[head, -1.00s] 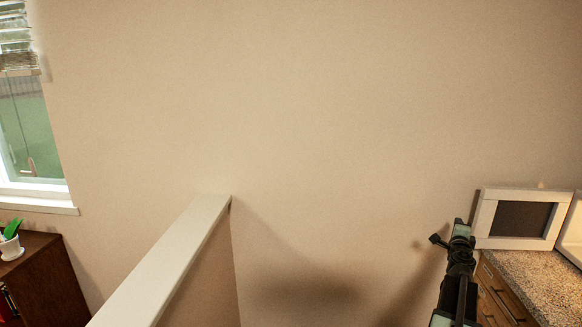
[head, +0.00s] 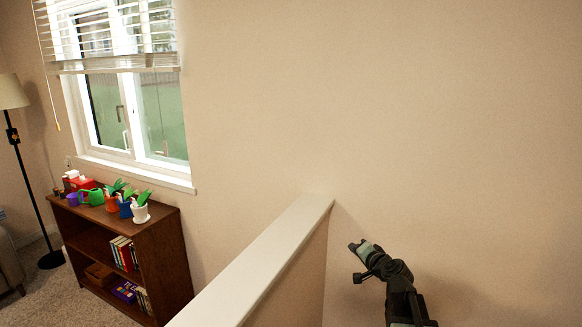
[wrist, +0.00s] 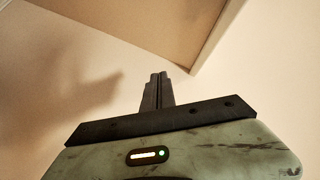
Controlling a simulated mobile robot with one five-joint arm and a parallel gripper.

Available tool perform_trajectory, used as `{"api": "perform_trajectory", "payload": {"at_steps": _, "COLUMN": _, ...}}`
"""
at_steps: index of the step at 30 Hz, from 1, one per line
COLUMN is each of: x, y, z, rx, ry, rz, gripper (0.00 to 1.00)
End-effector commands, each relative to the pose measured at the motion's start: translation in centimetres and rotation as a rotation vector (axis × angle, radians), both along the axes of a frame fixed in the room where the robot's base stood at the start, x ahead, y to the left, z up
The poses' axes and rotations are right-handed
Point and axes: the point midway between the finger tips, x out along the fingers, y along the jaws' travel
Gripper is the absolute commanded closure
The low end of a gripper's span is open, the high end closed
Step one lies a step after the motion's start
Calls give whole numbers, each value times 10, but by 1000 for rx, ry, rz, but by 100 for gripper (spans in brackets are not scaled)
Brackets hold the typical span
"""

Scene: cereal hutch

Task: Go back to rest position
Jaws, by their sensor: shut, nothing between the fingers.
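My gripper (wrist: 157,78) is shut and empty in the wrist view, its two dark fingers together and pointing at the bare wall. In the head view my arm rises from the lower right, and its end (head: 355,246) is bent up and to the left, in front of the wall (head: 430,120). The end appears just right of the half-wall's far end. Nothing is held.
A half-wall with a white top (head: 262,262) runs from bottom centre to the wall, close to my arm's left. Beyond it stands a brown bookcase (head: 165,262) with potted plants (head: 141,208) on top, below a window (head: 135,120). A floor lamp (head: 14,140) stands far left.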

Motion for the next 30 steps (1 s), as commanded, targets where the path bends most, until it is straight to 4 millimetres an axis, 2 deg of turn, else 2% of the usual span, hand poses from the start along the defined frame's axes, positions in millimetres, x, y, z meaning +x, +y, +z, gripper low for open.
{"api": "perform_trajectory", "payload": {"at_steps": 1, "x": -14, "y": 42, "z": -12, "rx": -61, "ry": 52, "rz": 94, "gripper": 100}}
{"api": "perform_trajectory", "payload": {"at_steps": 3, "x": -39, "y": 92, "z": -38, "rx": -169, "ry": 147, "rz": 233, "gripper": 100}}
{"api": "perform_trajectory", "payload": {"at_steps": 5, "x": -70, "y": 127, "z": -64, "rx": -280, "ry": 248, "rz": 353, "gripper": 100}}
{"api": "perform_trajectory", "payload": {"at_steps": 6, "x": -95, "y": 142, "z": -83, "rx": -364, "ry": 332, "rz": 431, "gripper": 100}}
{"api": "perform_trajectory", "payload": {"at_steps": 7, "x": -116, "y": 147, "z": -98, "rx": -429, "ry": 402, "rz": 484, "gripper": 100}}
{"api": "perform_trajectory", "payload": {"at_steps": 8, "x": -137, "y": 145, "z": -112, "rx": -494, "ry": 479, "rz": 527, "gripper": 100}}
{"api": "perform_trajectory", "payload": {"at_steps": 9, "x": -163, "y": 133, "z": -127, "rx": -568, "ry": 579, "rz": 565, "gripper": 100}}
{"api": "perform_trajectory", "payload": {"at_steps": 10, "x": -179, "y": 120, "z": -136, "rx": -611, "ry": 650, "rz": 580, "gripper": 100}}
{"api": "perform_trajectory", "payload": {"at_steps": 12, "x": -211, "y": 96, "z": -148, "rx": -688, "ry": 794, "rz": 606, "gripper": 100}}
{"api": "perform_trajectory", "payload": {"at_steps": 15, "x": -243, "y": 73, "z": -154, "rx": -749, "ry": 947, "rz": 626, "gripper": 100}}
{"api": "perform_trajectory", "payload": {"at_steps": 19, "x": -261, "y": 64, "z": -155, "rx": -751, "ry": 1030, "rz": 647, "gripper": 100}}
{"api": "perform_trajectory", "payload": {"at_steps": 30, "x": -262, "y": 64, "z": -155, "rx": -748, "ry": 1030, "rz": 649, "gripper": 100}}
